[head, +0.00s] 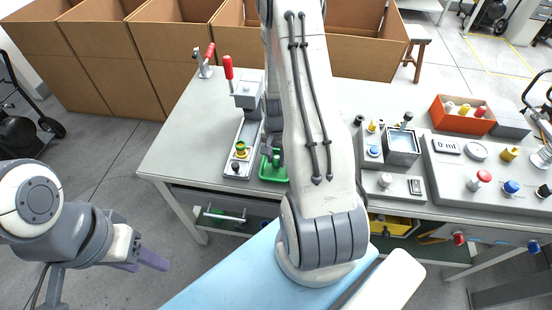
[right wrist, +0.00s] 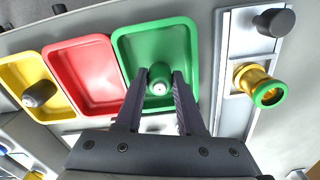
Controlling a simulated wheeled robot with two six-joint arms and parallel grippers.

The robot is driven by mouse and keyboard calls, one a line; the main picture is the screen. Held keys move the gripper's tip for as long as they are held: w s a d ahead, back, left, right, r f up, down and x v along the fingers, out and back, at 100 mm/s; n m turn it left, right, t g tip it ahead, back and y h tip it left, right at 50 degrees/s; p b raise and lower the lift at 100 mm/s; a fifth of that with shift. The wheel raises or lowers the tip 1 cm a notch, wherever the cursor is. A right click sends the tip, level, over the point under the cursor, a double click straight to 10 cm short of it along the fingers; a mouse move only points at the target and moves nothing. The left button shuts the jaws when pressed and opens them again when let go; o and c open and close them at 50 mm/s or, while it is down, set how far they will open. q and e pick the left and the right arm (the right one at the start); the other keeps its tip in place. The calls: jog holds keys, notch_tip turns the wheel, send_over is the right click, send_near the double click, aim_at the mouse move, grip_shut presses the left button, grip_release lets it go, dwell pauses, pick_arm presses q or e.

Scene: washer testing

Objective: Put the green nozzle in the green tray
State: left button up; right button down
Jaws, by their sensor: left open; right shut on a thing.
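The green nozzle (right wrist: 159,82) is between the fingertips of my right gripper (right wrist: 160,88), which is shut on it. In the right wrist view it appears over the green tray (right wrist: 122,48); I cannot tell whether it touches the tray floor. In the head view the green tray (head: 271,178) is at the table's front edge, largely hidden by my right arm, and the nozzle (head: 276,159) shows just beside that arm. My left gripper (head: 150,260) is open and empty, low at the left, away from the table.
A fixture (head: 231,174) left of the tray in the head view bears a brass part with a green ring (right wrist: 262,88). A red tray (right wrist: 78,107) and a yellow tray (right wrist: 12,72) adjoin the green tray; a dark nozzle (right wrist: 38,93) lies in the yellow one. Cardboard boxes (head: 105,50) stand behind the table.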

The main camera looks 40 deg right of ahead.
jog(key=shift+f, duration=0.5)
jog(key=shift+f, duration=0.1)
jog(key=c, duration=0.5)
grip_release()
